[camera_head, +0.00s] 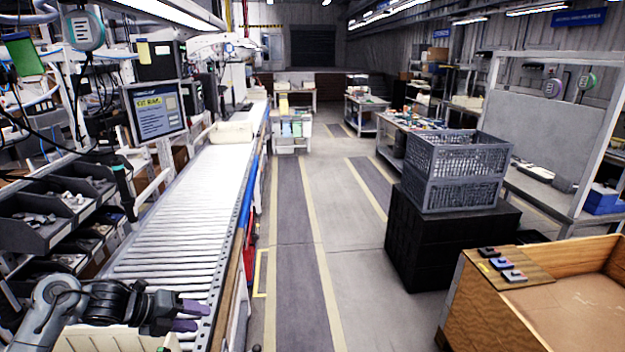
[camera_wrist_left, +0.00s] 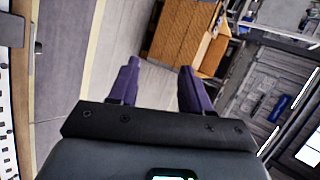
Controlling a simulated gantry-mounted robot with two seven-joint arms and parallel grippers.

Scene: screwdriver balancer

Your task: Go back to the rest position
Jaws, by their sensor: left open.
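My left gripper (camera_head: 192,316) is at the lower left in the head view, over the near end of the roller conveyor and a pale bin. Its purple fingers are apart and empty, and they also show in the left wrist view (camera_wrist_left: 158,88). A dark screwdriver (camera_head: 124,190) hangs upright from the balancer (camera_head: 84,31) at the left, beside the conveyor. The gripper is well below it in the picture and apart from it. My right gripper is in neither view.
The roller conveyor (camera_head: 185,225) runs away from me. Bins of parts (camera_head: 45,215) stand at the left. Grey crates (camera_head: 455,170) sit on a black block at the right, and a wooden box (camera_head: 500,310) is at the lower right. The floor aisle (camera_head: 300,210) is clear.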

